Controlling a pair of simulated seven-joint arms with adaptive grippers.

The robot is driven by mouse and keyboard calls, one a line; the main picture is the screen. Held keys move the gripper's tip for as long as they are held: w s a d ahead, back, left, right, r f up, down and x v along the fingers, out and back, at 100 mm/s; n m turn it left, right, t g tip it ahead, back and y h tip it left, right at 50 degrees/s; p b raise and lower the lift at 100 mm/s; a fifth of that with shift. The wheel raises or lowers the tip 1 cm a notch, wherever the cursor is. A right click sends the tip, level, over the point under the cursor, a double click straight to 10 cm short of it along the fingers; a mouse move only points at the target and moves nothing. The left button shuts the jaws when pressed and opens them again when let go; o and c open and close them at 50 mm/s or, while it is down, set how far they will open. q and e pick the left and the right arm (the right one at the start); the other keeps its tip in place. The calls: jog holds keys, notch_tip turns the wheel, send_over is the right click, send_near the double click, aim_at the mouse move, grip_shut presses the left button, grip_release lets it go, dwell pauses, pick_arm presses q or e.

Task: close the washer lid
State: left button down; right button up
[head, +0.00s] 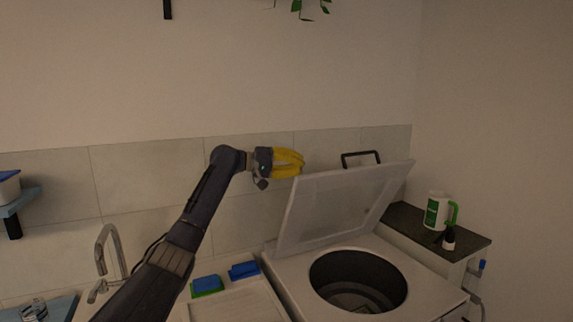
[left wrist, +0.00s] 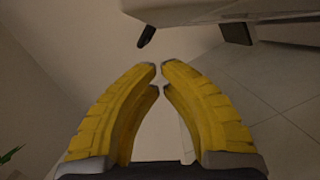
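The white washer lid (head: 335,208) stands raised and tilted back above the washer's top. A black handle (head: 361,155) shows behind the lid's upper edge. The washer (head: 290,275) has its round drum opening (head: 358,282) uncovered. My left gripper (head: 302,163), with yellow fingers, is in the air just left of the lid's upper left corner, holding nothing. In the left wrist view its curved fingers (left wrist: 159,68) have their tips almost together. A pale edge with dark parts shows at the top of that view; I cannot tell for sure which part it is. My right gripper is out of view.
A white and green jug (head: 435,211) and a small dark bottle (head: 449,239) stand on the dark counter (head: 408,222) right of the washer. Blue and green sponges (head: 207,284) and a faucet (head: 108,252) are at the left. The tiled wall is close behind.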

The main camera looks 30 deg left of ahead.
pick_arm(q)
jog(key=shift+s+d+f, duration=0.4)
jog(key=shift+s+d, duration=0.1)
jog(key=shift+d, duration=0.1)
jog(key=shift+s+d+f, duration=0.4)
jog(key=shift+s+d, duration=0.05)
jog(key=shift+d, duration=0.1)
jog(key=shift+d, duration=0.1)
